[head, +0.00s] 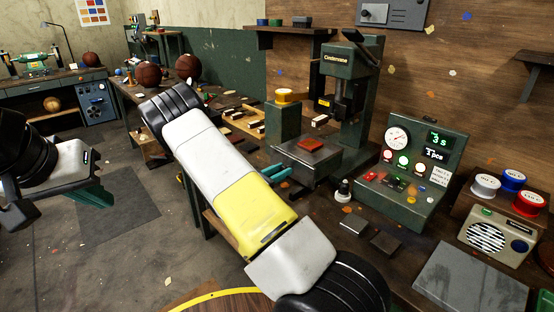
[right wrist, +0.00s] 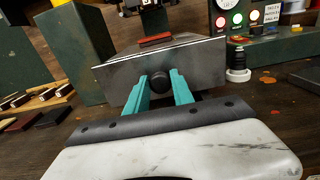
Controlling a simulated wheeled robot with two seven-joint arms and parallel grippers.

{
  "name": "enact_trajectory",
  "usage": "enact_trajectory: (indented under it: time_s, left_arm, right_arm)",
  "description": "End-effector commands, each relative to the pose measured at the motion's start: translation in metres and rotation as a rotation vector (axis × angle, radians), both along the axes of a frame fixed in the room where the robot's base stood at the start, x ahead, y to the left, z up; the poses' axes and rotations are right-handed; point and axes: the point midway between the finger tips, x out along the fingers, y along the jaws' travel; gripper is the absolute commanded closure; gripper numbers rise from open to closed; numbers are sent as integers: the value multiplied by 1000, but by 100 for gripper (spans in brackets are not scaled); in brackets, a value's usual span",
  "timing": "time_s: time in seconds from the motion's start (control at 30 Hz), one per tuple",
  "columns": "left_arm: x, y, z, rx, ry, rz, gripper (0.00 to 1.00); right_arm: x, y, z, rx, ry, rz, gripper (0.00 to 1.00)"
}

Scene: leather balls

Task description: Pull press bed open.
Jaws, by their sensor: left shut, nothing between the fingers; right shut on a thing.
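The green press (head: 352,75) stands against the wooden wall. Its grey press bed (head: 318,165) is a flat block with a dark red piece (head: 311,145) lying on top. In the right wrist view the bed's front face (right wrist: 205,62) carries a round black knob (right wrist: 159,82). My right gripper (head: 284,173) is at the bed's front; its teal fingers (right wrist: 159,90) are shut on the knob, one on each side. My left gripper (head: 92,193) is shut and empty over the floor at the far left. How far the bed stands out is hard to tell.
A green control box (head: 412,165) with a gauge and buttons stands right of the press, with a small black-and-white knobbed object (head: 343,192) before it. A green block (head: 283,122) and wooden tray (head: 243,122) lie left. A radio (head: 500,230) is at right.

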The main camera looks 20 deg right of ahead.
Motion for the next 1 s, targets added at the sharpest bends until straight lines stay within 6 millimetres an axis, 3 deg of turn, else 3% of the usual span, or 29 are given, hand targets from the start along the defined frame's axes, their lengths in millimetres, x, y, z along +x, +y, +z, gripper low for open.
enact_trajectory:
  time_s: [0.1, 0.3, 0.83, 0.87, 0.97, 1.0]
  left_arm:
    - [0, 0, 0, 0, 0, 0, 100]
    - [0, 0, 0, 0, 0, 0, 100]
    - [0, 0, 0, 0, 0, 0, 100]
    - [0, 0, 0, 0, 0, 0, 100]
    - [0, 0, 0, 0, 0, 0, 100]
    - [0, 0, 0, 0, 0, 0, 100]
  right_arm:
    - [-7, 22, 1, -1, 0, 5, 100]
    - [-17, 43, 0, 0, 1, 2, 100]
    - [-21, 52, 0, -1, 0, 1, 100]
    - [-21, 52, 0, -1, 0, 1, 69]
    - [-21, 51, 0, -1, 0, 1, 51]
    - [-21, 51, 0, 0, 0, 0, 51]
